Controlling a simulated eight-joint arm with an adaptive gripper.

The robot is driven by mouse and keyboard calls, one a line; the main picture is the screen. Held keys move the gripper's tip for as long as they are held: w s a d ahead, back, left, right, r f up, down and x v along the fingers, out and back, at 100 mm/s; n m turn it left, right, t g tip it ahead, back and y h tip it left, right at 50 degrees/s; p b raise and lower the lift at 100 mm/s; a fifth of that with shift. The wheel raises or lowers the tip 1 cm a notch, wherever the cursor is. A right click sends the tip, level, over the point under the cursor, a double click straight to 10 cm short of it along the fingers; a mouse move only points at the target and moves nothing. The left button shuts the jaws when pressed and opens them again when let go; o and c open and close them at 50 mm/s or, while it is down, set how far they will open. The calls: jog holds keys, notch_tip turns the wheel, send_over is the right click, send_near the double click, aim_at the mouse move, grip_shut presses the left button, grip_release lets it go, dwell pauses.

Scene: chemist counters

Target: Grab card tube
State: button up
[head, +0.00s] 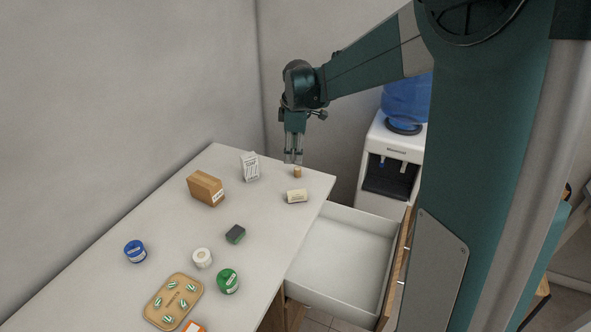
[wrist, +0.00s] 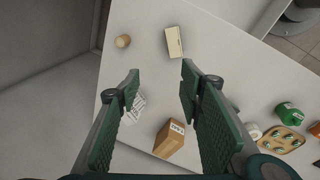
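The card tube looks to be the small tan cylinder (head: 297,172) standing upright near the far right corner of the counter (head: 120,262). In the wrist view the tube (wrist: 123,41) shows its round top at the upper left, beyond the left finger. My gripper (head: 293,160) points down over the far end of the counter, close to the tube in the head view. In the wrist view my gripper (wrist: 160,72) has its fingers wide apart with nothing between them. The tube is apart from both fingers.
A cream box (head: 297,196) lies near the tube. A white printed box (head: 250,167) and a brown carton (head: 206,189) stand left. Jars, a dark block (head: 235,234) and a tan tray (head: 151,306) sit nearer. An open drawer (head: 340,250) juts out right.

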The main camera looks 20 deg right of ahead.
jog(key=w+d+f+n+g+p, duration=0.1)
jog(key=w+d+f+n+p, duration=0.15)
jog(key=w+f, duration=0.45)
jog(key=n+g+p, duration=0.1)
jog(key=n+p, duration=0.1)
jog(key=n, duration=0.2)
send_over(297, 169)
jog(key=shift+m, duration=0.25)
jog(key=f, duration=0.5)
jog(key=shift+s+a+f, duration=0.15)
jog(key=shift+s+f, duration=0.05)
jog(key=shift+f, duration=0.2)
jog(key=shift+w+f, duration=0.2)
jog(key=shift+f, duration=0.3)
jog(key=shift+f, duration=0.1)
jog(key=shift+f, duration=1.2)
jog(key=shift+d+f, duration=0.15)
jog(key=shift+f, duration=1.15)
jog(key=shift+d+f, duration=0.15)
jog(key=shift+f, duration=1.15)
